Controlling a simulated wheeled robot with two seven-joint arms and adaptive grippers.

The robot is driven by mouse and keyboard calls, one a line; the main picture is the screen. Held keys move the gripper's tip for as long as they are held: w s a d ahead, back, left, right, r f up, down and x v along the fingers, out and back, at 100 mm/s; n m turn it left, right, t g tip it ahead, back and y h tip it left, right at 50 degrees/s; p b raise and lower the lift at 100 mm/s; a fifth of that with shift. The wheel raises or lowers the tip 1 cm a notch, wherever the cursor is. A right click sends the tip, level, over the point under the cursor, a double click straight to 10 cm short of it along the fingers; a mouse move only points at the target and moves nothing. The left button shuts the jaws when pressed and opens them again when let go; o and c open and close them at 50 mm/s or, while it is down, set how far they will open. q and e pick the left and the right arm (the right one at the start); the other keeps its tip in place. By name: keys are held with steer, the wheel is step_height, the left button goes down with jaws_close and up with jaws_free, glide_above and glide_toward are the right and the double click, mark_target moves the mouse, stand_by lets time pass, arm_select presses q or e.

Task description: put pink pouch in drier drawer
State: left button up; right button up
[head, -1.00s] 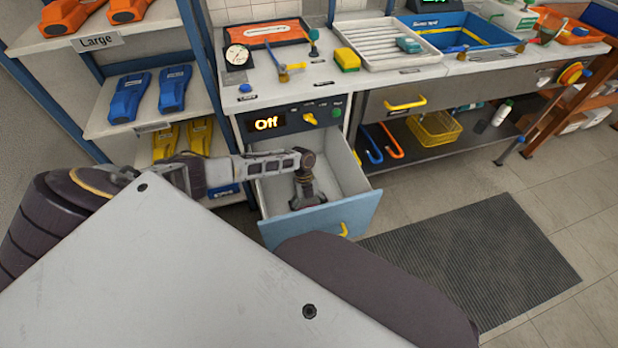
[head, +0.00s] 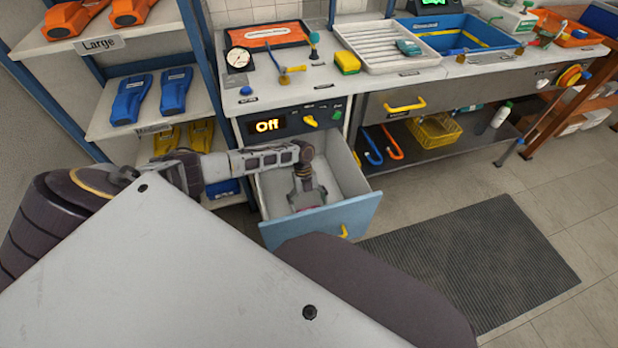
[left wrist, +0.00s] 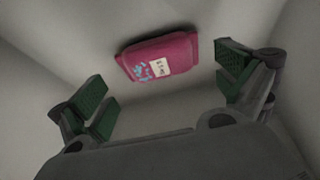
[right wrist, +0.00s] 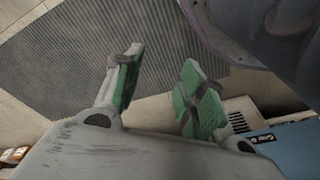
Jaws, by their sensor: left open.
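The pink pouch (left wrist: 158,57), with a white label and blue dots, lies on the floor of the open drier drawer, as the left wrist view shows. In the head view my gripper mostly hides it. My left gripper (left wrist: 166,84) is open and empty, its green-padded fingers spread apart, with the pouch beyond them and apart from them. In the head view this gripper (head: 308,198) points down inside the drawer (head: 348,178), which has a blue front and yellow handle. My right gripper (right wrist: 160,76) is open and empty over the floor; the head view does not show it.
The drier panel (head: 290,122) above the drawer reads "Off". A shelf of blue, orange and yellow devices (head: 130,97) stands at left. The bench top (head: 290,85) holds a gauge, a sponge and a white rack. A grey mat (head: 475,255) lies on clear floor at right.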

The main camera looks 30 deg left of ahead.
arm_select(q)
steer(key=v, duration=0.4)
steer(key=shift+p, duration=0.3)
arm_select(e)
steer(key=shift+w+d+f, duration=0.1)
steer(key=shift+f, duration=0.5)
steer(key=shift+w+d+f, duration=0.1)
steer(key=shift+f, duration=0.5)
steer(key=shift+s, duration=0.2)
